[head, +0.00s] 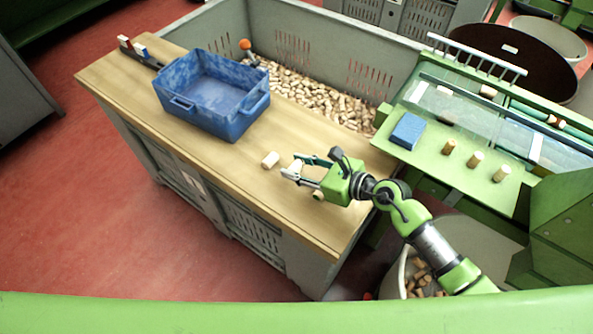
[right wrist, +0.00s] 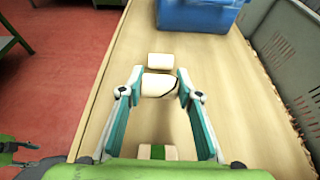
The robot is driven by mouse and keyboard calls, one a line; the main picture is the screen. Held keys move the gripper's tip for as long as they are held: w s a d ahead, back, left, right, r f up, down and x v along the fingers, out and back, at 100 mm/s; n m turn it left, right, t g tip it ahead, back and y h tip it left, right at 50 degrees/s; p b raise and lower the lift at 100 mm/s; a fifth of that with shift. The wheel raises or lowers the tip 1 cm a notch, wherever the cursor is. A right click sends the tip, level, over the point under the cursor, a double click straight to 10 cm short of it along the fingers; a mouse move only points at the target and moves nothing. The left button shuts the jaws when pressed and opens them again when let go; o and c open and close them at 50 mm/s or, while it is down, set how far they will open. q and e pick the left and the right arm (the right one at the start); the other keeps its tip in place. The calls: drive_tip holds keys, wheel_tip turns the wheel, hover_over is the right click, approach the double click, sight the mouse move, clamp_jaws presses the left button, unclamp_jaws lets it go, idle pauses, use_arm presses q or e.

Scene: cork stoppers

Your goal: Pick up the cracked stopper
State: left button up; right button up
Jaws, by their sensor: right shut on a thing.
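The cracked stopper (right wrist: 157,85) is pale, with a dark curved line on its right part. It sits between the fingertips of my right gripper (right wrist: 159,90), which is shut on it above the wooden bench top. In the head view my right gripper (head: 292,171) reaches in from the right over the bench. I cannot tell whether the stopper touches the wood. Another pale stopper (head: 270,159) lies just beyond the fingertips; it also shows in the right wrist view (right wrist: 160,61). My left gripper is not in view.
A third stopper (head: 318,195) lies under my right gripper. A blue crate (head: 205,115) stands on the bench (head: 300,230). Behind is a bin full of corks (head: 315,97). A green machine at right holds a blue block (head: 408,131) and several stoppers.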

drive_tip(key=s+d+r, duration=0.5)
drive_tip(key=s+r, duration=0.4)
drive_tip(key=s, duration=0.3)
drive_tip(key=shift+s+d+b, duration=0.2)
drive_tip(key=shift+b, duration=0.1)
drive_tip(key=shift+f, duration=0.1)
